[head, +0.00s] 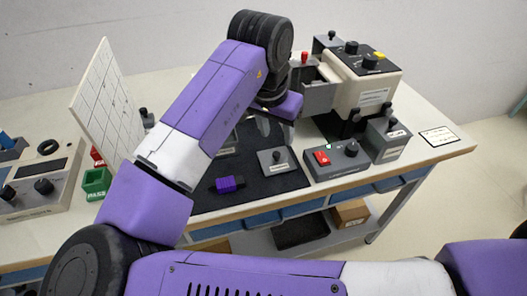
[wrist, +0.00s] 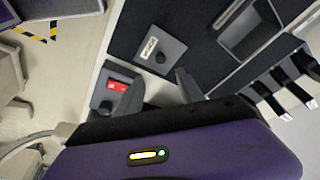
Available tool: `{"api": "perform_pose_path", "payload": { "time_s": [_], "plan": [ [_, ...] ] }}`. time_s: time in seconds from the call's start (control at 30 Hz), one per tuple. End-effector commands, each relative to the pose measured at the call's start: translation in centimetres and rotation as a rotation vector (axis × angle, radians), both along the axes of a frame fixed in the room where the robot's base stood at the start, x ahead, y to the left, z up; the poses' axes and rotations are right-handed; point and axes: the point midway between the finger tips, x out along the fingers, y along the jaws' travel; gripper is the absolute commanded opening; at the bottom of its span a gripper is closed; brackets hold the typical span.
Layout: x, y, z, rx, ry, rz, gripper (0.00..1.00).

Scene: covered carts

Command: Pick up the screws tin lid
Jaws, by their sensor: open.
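The tin lid, a square grey plate with a black knob and a pale label, lies flat on the dark mat in the head view (head: 268,167) and in the wrist view (wrist: 173,44). I cannot read its label. My gripper (wrist: 160,92) is open in the wrist view, its two grey fingers apart and nothing between them. The lid lies just beyond the fingertips, apart from them as far as I can tell. In the head view my gripper (head: 262,128) hangs behind and above the lid, partly hidden by my arm.
A grey box with a red switch (head: 338,162) stands right of the lid. Behind it is a cream machine (head: 365,88) with knobs. A purple-and-black object (head: 229,184) lies left of the lid. An open grey container (wrist: 250,30) shows in the wrist view.

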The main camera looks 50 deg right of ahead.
Motion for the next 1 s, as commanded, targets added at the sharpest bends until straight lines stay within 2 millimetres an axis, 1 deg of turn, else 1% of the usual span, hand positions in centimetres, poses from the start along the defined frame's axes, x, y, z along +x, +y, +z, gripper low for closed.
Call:
{"api": "perform_pose_path", "payload": {
  "time_s": [0.03,0.1,0.37,0.6,0.7,0.8,0.97,1.0],
  "plan": [
    [0.0,0.4,-0.2,0.016,0.003,0.000,0.45],
    [0.0,0.4,-0.7,0.023,0.006,0.001,0.45],
    [0.1,-0.2,-3.2,0.021,0.005,0.002,0.45],
    [0.2,-0.7,-6.5,0.020,0.005,0.001,0.45],
    [0.2,-1.0,-7.4,0.019,0.005,0.000,0.45],
    [0.3,-1.1,-7.8,0.019,0.004,0.000,0.45],
    [0.3,-1.1,-7.8,0.018,0.003,0.000,0.45],
    [0.3,-1.1,-7.8,0.018,0.003,0.000,0.43]
  ]
}}
